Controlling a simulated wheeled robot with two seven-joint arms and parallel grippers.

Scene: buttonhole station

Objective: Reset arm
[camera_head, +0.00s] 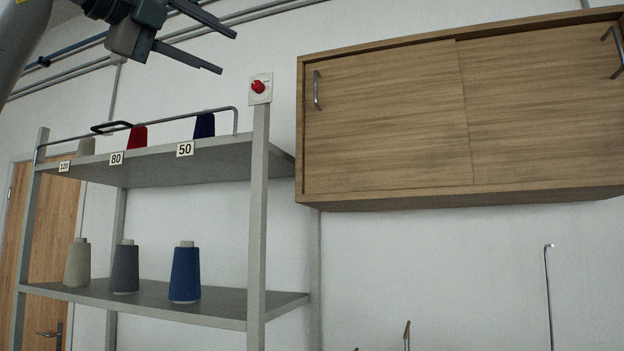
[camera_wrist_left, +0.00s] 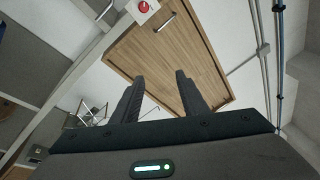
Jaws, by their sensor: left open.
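My left gripper (camera_head: 222,50) comes in from the upper left of the head view. It is open and empty, with its two fingers apart, above the shelf rack and near the wall. In the left wrist view its two dark fingers (camera_wrist_left: 158,95) point toward the wooden wall cabinet (camera_wrist_left: 168,62), with nothing between them. My right gripper is in neither view.
A metal shelf rack (camera_head: 258,200) holds thread cones, including a blue cone (camera_head: 185,274) and a red cone (camera_head: 137,137). A red knob (camera_head: 258,87) tops its post. A wooden cabinet (camera_head: 390,120) hangs at right. Pipes (camera_head: 240,17) run along the wall.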

